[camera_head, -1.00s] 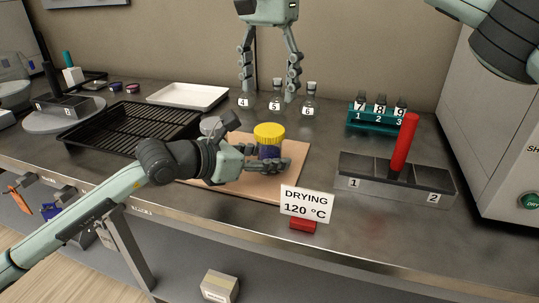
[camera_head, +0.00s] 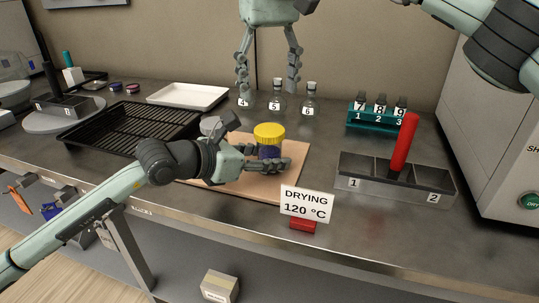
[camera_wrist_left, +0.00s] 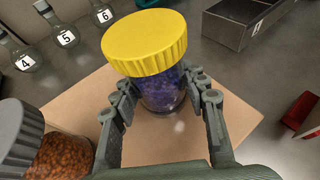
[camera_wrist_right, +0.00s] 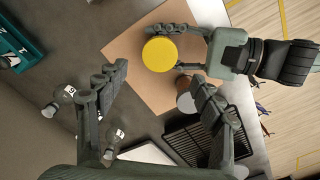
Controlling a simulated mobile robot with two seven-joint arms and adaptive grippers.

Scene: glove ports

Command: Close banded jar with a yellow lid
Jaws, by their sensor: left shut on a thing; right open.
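A jar (camera_head: 268,150) with a yellow lid (camera_head: 269,132) stands upright on a tan board (camera_head: 290,180). Purple-blue contents show through its clear wall in the left wrist view (camera_wrist_left: 163,92); I cannot make out a band. The yellow lid (camera_wrist_left: 147,42) sits on top; how tightly I cannot tell. My left gripper (camera_head: 268,164) is shut around the jar's body below the lid, its fingers (camera_wrist_left: 162,95) on either side. My right gripper (camera_head: 268,92) is open and empty, pointing down behind the jar; its own view shows the lid (camera_wrist_right: 160,54) from above.
Several numbered flasks (camera_head: 309,101) stand near my right gripper. A black rack (camera_head: 120,128), white tray (camera_head: 188,96), teal vial holder (camera_head: 375,120), divided grey box (camera_head: 415,183) and drying sign (camera_head: 305,203) surround the board.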

